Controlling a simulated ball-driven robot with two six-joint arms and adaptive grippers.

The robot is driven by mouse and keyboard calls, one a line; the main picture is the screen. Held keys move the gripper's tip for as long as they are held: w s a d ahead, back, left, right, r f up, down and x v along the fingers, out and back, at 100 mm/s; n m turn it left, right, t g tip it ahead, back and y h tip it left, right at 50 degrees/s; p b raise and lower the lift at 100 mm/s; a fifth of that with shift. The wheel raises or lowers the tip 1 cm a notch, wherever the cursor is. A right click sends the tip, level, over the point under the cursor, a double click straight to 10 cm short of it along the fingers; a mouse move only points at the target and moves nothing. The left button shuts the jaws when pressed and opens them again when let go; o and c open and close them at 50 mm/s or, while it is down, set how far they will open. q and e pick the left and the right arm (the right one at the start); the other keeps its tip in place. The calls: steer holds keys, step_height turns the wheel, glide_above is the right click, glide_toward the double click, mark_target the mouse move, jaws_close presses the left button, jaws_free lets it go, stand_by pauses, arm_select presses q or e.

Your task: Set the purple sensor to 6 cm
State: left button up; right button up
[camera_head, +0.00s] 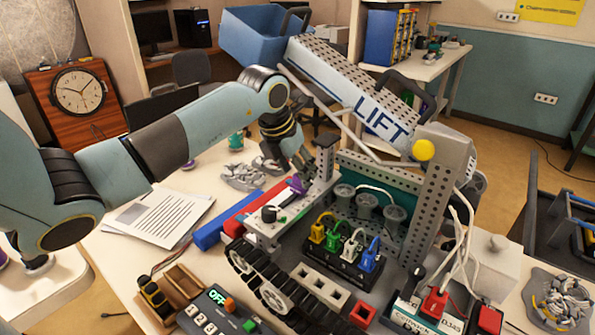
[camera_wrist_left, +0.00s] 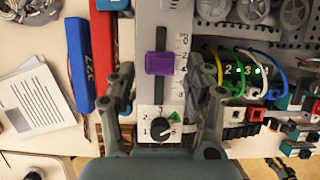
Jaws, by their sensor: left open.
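The purple sensor (camera_wrist_left: 159,63) sits on a dark slot in a pale plate (camera_wrist_left: 146,100) in the left wrist view. A printed number scale (camera_wrist_left: 182,60) runs along the slot's right side; its digits are too small to read surely. The sensor also shows in the head view (camera_head: 297,186), just below my left gripper (camera_head: 294,165). In the wrist view the open fingers of my left gripper (camera_wrist_left: 160,88) stand to either side of the plate, with the sensor between and slightly beyond them. They look apart from it. My right gripper is not in view.
A black knob (camera_wrist_left: 160,126) stands on the plate near the slot's lower end. A red bar (camera_wrist_left: 103,50) and a blue bar (camera_wrist_left: 79,65) lie left of it. Coloured cables (camera_head: 345,240) and a grey perforated post (camera_head: 436,195) crowd the right. Papers (camera_head: 160,215) lie at left.

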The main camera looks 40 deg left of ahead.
arm_select(q)
steer(key=shift+w+f, duration=0.25)
steer(key=shift+f, duration=0.55)
steer(key=c, duration=0.5)
jaws_close()
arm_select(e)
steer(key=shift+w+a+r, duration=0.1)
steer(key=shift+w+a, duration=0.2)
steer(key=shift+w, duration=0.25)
